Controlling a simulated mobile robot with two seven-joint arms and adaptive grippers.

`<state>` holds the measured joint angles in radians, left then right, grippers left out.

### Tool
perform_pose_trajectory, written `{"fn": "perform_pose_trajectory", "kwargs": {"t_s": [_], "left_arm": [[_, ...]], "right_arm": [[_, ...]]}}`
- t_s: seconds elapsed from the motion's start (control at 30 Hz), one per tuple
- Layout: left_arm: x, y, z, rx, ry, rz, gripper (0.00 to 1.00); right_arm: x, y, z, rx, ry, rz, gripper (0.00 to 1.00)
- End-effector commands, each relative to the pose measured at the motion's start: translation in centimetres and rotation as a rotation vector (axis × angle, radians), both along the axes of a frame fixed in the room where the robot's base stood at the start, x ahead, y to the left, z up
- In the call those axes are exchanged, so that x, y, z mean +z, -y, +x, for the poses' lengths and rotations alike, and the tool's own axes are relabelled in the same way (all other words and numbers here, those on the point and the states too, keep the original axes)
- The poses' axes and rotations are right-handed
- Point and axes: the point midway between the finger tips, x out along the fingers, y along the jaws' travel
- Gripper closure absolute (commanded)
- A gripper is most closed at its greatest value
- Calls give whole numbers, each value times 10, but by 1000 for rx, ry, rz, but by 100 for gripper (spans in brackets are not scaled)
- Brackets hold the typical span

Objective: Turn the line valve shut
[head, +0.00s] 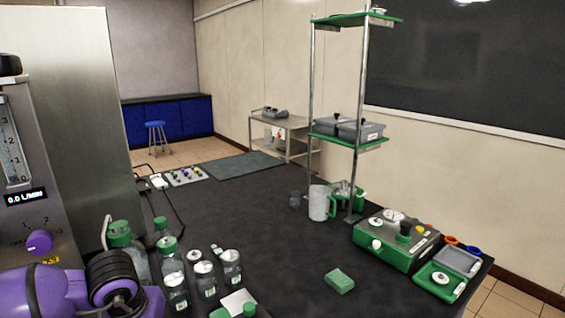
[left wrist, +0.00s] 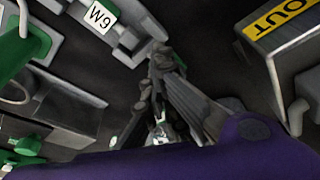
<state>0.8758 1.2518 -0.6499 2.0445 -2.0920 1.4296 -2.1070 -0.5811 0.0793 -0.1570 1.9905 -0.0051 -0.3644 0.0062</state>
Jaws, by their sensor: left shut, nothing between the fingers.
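I cannot pick out the line valve for certain in either view. In the left wrist view a green curved part (left wrist: 22,48) sits at the left edge beside grey fittings, one of them a grey block with a W9 label (left wrist: 100,16). My left gripper (left wrist: 160,58) is shut and empty in the middle of that view, close to the W9 block; I cannot tell whether it touches it. A grey box with a yellow OUT label (left wrist: 280,18) is at upper right. My purple arm hides the bottom of the wrist view. My right gripper is not in view.
In the head view, a metal panel with a purple knob (head: 39,242) stands at left. Capped bottles (head: 205,281) crowd the front left of the dark table (head: 265,235). A green block (head: 339,281), a green-and-grey device (head: 395,248) and a shelf rack stand right. The table's middle is clear.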

Motion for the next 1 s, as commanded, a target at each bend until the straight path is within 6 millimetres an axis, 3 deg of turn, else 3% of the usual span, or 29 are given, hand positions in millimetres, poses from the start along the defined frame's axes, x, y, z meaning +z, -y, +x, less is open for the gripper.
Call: {"fn": "perform_pose_trajectory", "kwargs": {"t_s": [1.0], "left_arm": [[-2,-9,2,7,3,9,100]], "right_arm": [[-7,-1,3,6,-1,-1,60]]}}
